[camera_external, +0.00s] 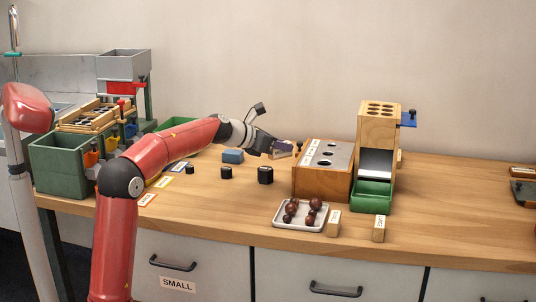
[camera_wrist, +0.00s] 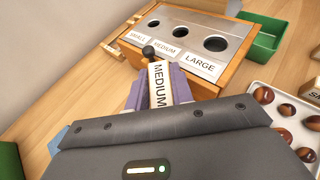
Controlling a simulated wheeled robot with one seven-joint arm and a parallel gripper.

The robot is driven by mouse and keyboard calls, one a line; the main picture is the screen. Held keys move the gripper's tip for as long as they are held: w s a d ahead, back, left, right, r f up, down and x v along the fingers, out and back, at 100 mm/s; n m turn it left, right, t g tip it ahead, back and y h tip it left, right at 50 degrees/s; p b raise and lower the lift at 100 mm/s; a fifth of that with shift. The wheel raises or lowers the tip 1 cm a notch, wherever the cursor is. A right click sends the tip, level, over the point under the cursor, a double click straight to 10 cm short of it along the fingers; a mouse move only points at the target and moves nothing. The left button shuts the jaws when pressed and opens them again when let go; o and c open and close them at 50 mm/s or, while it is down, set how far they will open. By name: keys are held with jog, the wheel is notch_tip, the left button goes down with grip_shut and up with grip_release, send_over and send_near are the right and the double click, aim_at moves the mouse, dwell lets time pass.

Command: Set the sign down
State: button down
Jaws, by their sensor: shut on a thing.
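A sign reading MEDIUM (camera_wrist: 158,90) is held upright-looking between the purple fingers of my gripper (camera_wrist: 156,84) in the wrist view. A dark round knob (camera_wrist: 148,51) shows just beyond its top end. In the external view my gripper (camera_external: 282,150) is low over the table, just left of the wooden box with holes (camera_external: 318,184). The sign is too small there to read, and I cannot tell whether it touches the table. Two other small signs, one (camera_external: 333,222) beside the chestnut tray and one (camera_external: 379,229) further right, stand near the front edge.
A white tray (camera_external: 284,224) of chestnuts lies in front of the box. A tall wooden dispenser (camera_external: 366,128) with a green bin (camera_external: 371,203) stands right. Black cubes (camera_external: 265,175), a blue block (camera_external: 232,156) and coloured cards (camera_external: 147,200) lie left. The table's right side is mostly clear.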

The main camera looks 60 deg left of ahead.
notch_tip(320, 180, up, 10)
jog(key=p, duration=0.3)
jog(key=shift+a+r, duration=0.1)
jog(key=w+a+n+g+y+p, duration=0.1)
jog(key=w+a+n+y+p, duration=0.15)
jog(key=a, duration=0.55)
jog(key=w+a+n+y+p, duration=0.1)
jog(key=w+a+n+y, duration=0.15)
jog(key=a, duration=0.55)
notch_tip(320, 180, down, 14)
jog(key=b, duration=0.6)
jog(key=shift+s+a+b, duration=0.1)
jog(key=shift+s+b, duration=0.05)
jog(key=shift+b, duration=0.15)
jog(key=shift+f+b, duration=1.15)
jog(key=shift+f, duration=1.45)
jog(key=shift+f+m, duration=0.15)
jog(key=shift+m, duration=0.15)
jog(key=c, duration=1.2)
grip_release()
